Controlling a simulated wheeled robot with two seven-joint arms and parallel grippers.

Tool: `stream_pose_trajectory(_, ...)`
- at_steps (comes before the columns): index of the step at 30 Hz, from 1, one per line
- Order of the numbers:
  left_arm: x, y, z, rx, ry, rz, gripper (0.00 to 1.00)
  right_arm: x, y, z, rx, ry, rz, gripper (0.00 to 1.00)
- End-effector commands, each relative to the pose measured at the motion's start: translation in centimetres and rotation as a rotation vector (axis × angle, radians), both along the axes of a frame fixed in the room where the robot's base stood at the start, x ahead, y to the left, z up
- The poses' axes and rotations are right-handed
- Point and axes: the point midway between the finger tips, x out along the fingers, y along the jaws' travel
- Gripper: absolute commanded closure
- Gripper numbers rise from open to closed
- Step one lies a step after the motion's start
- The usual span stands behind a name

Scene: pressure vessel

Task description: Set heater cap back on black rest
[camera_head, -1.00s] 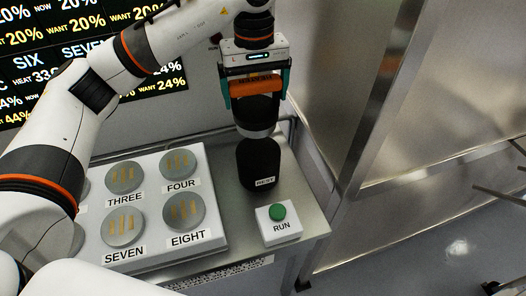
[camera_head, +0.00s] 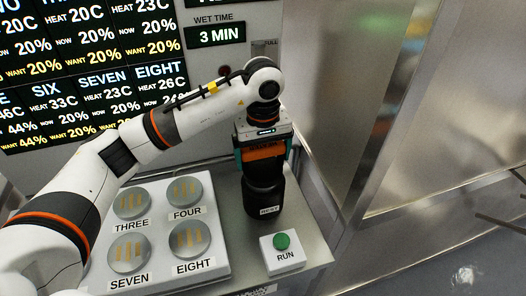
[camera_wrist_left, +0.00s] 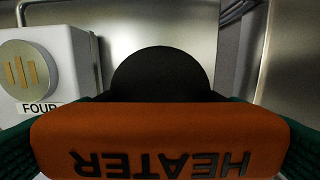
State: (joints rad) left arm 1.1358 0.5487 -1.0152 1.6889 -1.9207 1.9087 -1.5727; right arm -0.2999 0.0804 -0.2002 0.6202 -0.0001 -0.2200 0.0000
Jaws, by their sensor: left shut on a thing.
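The heater cap has an orange grip (camera_head: 264,152) above a black body (camera_head: 263,172). My left gripper (camera_head: 264,160) is shut on the orange grip, with a green finger at each side. The cap is upright, right over the black rest (camera_head: 258,203), which carries a white label. No clear gap shows between the two; I cannot tell whether the cap bears fully on the rest. In the left wrist view the orange grip (camera_wrist_left: 160,140) reads HEATER upside down, with a black round shape behind it. My right gripper is not in view.
A white block (camera_head: 218,250) with several numbered round pads stands left of the rest. A RUN box with a green button (camera_head: 282,241) is in front of it. A metal wall (camera_head: 345,120) rises close to the right. Display screens (camera_head: 90,70) are at the back.

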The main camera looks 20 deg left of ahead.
Motion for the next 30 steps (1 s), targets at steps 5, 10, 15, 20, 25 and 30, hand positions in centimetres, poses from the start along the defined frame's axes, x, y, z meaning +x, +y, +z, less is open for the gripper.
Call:
stream_pose_trajectory(5, 0.0, 0.0, 0.0, -0.001, -0.003, 0.0, 0.55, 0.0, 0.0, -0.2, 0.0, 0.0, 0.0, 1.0)
stream_pose_trajectory(10, 0.0, 0.0, -0.2, 0.0, 0.0, 0.0, 0.0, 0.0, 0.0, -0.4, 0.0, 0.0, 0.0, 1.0)
stream_pose_trajectory(15, 0.0, 0.0, -0.2, 0.0, 0.0, 0.0, 0.0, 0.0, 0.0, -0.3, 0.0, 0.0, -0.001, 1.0)
stream_pose_trajectory(20, 0.1, 0.0, 0.4, -0.001, -0.003, 0.001, 0.0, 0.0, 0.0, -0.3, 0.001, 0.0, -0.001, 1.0)
stream_pose_trajectory(25, 0.2, 0.0, 3.4, -0.001, -0.006, 0.0, 0.0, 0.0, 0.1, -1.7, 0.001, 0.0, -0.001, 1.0)
stream_pose_trajectory(30, 0.1, 0.1, 7.3, 0.001, -0.007, 0.001, 0.0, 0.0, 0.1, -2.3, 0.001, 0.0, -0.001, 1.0)
